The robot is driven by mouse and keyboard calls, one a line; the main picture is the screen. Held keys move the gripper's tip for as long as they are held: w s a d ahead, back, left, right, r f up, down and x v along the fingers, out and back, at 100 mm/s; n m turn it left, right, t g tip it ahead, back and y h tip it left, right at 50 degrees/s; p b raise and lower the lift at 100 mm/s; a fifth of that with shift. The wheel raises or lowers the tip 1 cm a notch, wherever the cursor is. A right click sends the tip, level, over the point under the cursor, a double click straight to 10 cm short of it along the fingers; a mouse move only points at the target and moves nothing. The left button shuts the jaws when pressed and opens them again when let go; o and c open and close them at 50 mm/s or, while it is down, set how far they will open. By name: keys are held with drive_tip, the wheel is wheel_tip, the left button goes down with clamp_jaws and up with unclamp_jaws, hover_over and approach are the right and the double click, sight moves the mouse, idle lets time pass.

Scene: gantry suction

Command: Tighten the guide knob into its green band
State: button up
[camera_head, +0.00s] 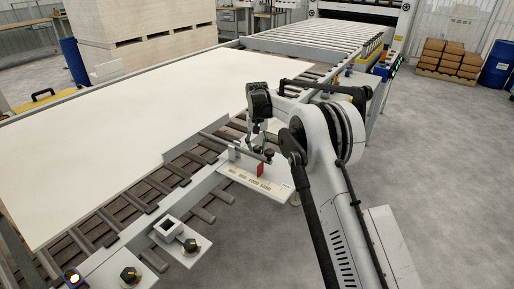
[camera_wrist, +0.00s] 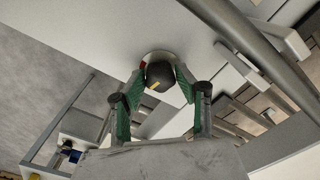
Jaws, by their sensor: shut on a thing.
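The guide knob (camera_wrist: 160,75) is a dark round knob with a yellow mark, seen in the wrist view between my two fingers. My gripper (camera_wrist: 160,82) is shut on its sides; its finger pads are green. In the head view my gripper (camera_head: 260,146) points down over the white plate (camera_head: 275,192) at the conveyor's near edge, and the knob is mostly hidden by the fingers. I cannot make out the green band in either view, so I cannot tell where the knob's mark stands against it.
A red block (camera_head: 260,170) stands on the white plate close to my gripper. A metal bar (camera_wrist: 255,45) runs past the knob. A large pale board (camera_head: 120,140) covers the conveyor. Two dark knobs (camera_head: 191,245) (camera_head: 130,275) sit on panels at lower left. Open floor lies right.

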sight(257, 147)
idle(0.3)
drive_tip(key=o, duration=1.1)
drive_tip(key=shift+o, duration=0.2)
wheel_tip(257, 147, up, 12)
